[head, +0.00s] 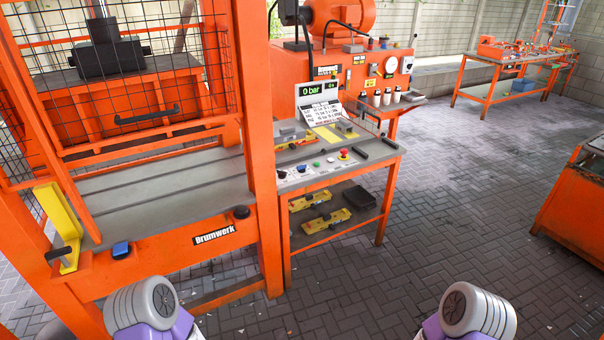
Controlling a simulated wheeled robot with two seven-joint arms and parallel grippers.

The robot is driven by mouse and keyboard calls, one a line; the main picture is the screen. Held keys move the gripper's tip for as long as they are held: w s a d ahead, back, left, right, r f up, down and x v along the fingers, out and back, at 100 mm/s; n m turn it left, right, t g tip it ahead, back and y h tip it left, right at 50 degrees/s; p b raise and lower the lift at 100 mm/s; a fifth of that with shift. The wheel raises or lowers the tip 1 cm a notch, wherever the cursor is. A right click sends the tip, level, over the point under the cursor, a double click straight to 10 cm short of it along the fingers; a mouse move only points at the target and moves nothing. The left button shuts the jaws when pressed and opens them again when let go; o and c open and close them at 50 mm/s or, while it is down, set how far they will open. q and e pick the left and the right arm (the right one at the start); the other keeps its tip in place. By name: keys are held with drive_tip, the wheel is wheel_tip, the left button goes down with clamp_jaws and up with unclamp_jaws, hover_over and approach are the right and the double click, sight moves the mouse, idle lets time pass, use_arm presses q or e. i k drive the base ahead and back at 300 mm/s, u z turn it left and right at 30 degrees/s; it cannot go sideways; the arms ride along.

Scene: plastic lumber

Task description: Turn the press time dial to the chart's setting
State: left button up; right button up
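The chart (324,114) is a white printed card standing tilted at the back of the control desk; its lines are too small to read surely. Above it, a display (316,88) shows "0 bar" in green and a second small reading. The desk's front panel (312,167) carries a row of small controls, including a green button (316,164) and a red mushroom button (344,154). A small dark-and-white control (282,174) sits at the row's left end. I cannot tell which control is the press time dial or where it points. Neither gripper is visible.
The orange press (262,130) with mesh guard and grey bed (165,185) stands left of the desk. Yellow tools (325,221) and a black bin (359,198) lie on the shelf below. An orange bench (585,205) is at right. The paved floor (450,190) between is clear.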

sight(301, 169)
drive_tip(key=z, duration=0.4)
drive_tip(key=i, duration=2.15)
drive_tip(key=u, duration=1)
